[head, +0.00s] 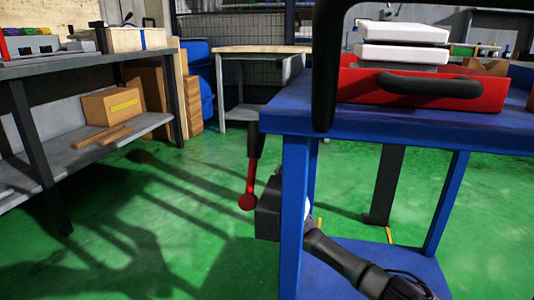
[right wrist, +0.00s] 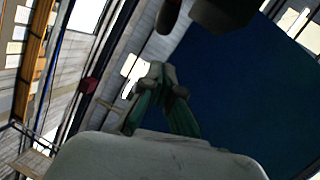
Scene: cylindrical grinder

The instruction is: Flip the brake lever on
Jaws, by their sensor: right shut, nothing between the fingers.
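The brake lever (head: 251,174) hangs beside the near left leg of the blue cart. It has a black grip on top, a red shaft and a red round end below, next to a dark box (head: 268,210) by the leg. The grip points up. My right arm comes in from the lower right under the cart top. My right gripper shows in the right wrist view (right wrist: 161,74), shut and empty, pointing up under a large blue surface. In the head view the cart leg hides most of it. I cannot tell whether it touches the lever. My left gripper is out of view.
The blue cart (head: 292,205) carries a red tray (head: 490,93) with white blocks (head: 402,53). A black handle loop (head: 324,85) rises at its near edge. A grey workbench (head: 60,64) with a cardboard box (head: 112,106) stands at left. Green floor between them is clear.

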